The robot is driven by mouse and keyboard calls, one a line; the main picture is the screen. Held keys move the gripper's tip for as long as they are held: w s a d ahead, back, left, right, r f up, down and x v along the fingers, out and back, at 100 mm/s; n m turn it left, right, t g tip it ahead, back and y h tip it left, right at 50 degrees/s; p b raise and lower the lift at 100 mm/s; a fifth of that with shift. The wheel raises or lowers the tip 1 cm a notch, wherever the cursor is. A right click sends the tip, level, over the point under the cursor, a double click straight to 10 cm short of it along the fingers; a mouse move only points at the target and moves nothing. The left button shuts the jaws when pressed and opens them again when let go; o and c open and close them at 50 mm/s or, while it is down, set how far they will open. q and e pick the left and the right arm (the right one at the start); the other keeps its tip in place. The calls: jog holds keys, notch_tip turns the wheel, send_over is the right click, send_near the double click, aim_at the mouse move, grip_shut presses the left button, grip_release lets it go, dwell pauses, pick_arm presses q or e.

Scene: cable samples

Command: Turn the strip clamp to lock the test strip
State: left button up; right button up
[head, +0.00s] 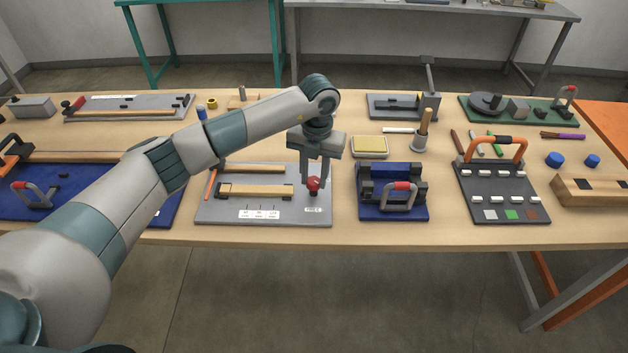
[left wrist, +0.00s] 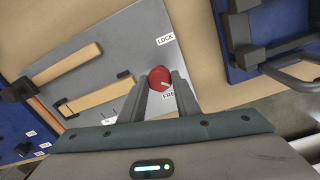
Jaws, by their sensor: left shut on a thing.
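The strip clamp is a red knob (head: 313,184) near the right front of a grey plate (head: 232,207) on the table. In the left wrist view the round red knob (left wrist: 160,78) lies between the fingertips, with a "LOCK" label (left wrist: 165,39) beyond it and a second, partly hidden label on the near side. A pale wooden test strip (head: 258,190) lies in dark holders on the plate. My left gripper (head: 315,182) points down and is shut on the red knob. The right gripper is not seen.
To the right stands a blue fixture (head: 366,211) with a red-tipped handle, then a dark panel (head: 500,182) with an orange handle. A blue board (head: 75,200) lies left, partly behind my arm. The table's front strip is clear.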

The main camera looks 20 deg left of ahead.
pick_arm(q)
jog(key=n+b, duration=0.1)
jog(key=n, duration=0.2)
jog(key=shift+n, duration=0.4)
jog(key=n+b, duration=0.1)
jog(key=n, duration=0.2)
jog(key=shift+n, duration=0.8)
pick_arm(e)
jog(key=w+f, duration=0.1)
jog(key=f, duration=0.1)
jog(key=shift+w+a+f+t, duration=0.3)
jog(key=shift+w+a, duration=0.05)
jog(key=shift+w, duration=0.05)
pick_arm(q)
jog(key=o, duration=1)
jog(key=shift+o, duration=0.2)
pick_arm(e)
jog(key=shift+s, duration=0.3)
pick_arm(q)
jog(key=shift+r, duration=0.1)
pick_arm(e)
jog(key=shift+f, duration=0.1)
